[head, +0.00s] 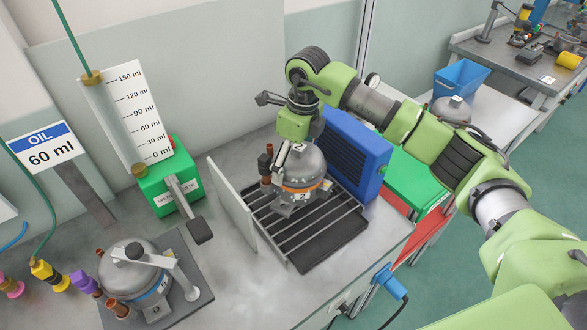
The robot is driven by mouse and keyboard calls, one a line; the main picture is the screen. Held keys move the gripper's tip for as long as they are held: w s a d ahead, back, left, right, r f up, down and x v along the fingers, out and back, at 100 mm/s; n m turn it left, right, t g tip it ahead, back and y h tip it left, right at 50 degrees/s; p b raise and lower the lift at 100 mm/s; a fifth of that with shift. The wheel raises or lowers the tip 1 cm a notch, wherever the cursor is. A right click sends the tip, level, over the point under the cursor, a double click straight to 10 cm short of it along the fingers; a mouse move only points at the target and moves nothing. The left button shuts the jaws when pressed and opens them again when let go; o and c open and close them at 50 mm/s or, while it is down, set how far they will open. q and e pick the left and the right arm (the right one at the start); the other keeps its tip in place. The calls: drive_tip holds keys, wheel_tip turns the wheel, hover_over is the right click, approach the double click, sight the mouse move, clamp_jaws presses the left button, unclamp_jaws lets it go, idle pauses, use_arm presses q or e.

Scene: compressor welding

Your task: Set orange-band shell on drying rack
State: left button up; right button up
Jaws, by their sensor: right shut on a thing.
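The orange-band shell (299,170), a grey metal dome with copper stubs and an orange stripe low on its side, is at the drying rack (287,233). The rack is a dark slatted grate over a tray. My right gripper (290,152) reaches down from above and is shut on the shell's upper left side. The shell looks upright and over the rack's rear slats; I cannot tell whether it bears on them. My left gripper is not in view.
A blue finned box (353,158) stands close right of the rack, and a pale upright panel (232,207) on its left. Another shell (135,268) sits on a plate at the front left. A green oil dispenser (165,180) stands behind it.

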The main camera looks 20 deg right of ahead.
drive_tip(key=f, duration=0.1)
drive_tip(key=f+p, duration=0.1)
drive_tip(key=f, duration=0.1)
drive_tip(key=shift+w+f, duration=0.2)
drive_tip(key=shift+f, duration=0.4)
drive_tip(key=o, duration=1.3)
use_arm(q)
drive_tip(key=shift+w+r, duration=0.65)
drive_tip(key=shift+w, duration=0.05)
use_arm(e)
drive_tip(key=shift+s, duration=0.1)
